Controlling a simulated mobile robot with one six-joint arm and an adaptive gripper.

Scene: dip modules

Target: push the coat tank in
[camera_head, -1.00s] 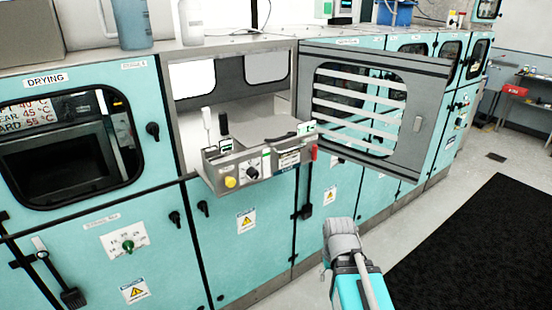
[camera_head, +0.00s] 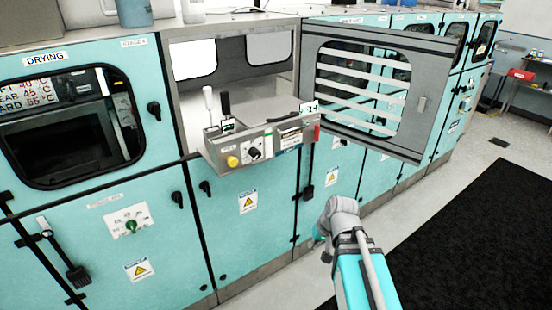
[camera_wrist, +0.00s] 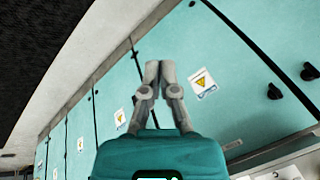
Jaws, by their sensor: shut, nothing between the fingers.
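The bay's door (camera_head: 420,72), with a slatted window, stands swung open to the right. My arm shows at the lower right of the head view, with its end hidden. In the wrist view my gripper (camera_wrist: 158,66) is shut and empty, its fingertips together in front of teal cabinet panels, and the tank is at most a sliver at the bottom edge.
The drying cabinet (camera_head: 75,125) with a dark window is left of the bay. Teal lower doors with black handles run below. A black mat (camera_head: 480,240) lies on the pale floor at right. A cup and a container stand on top of the machine.

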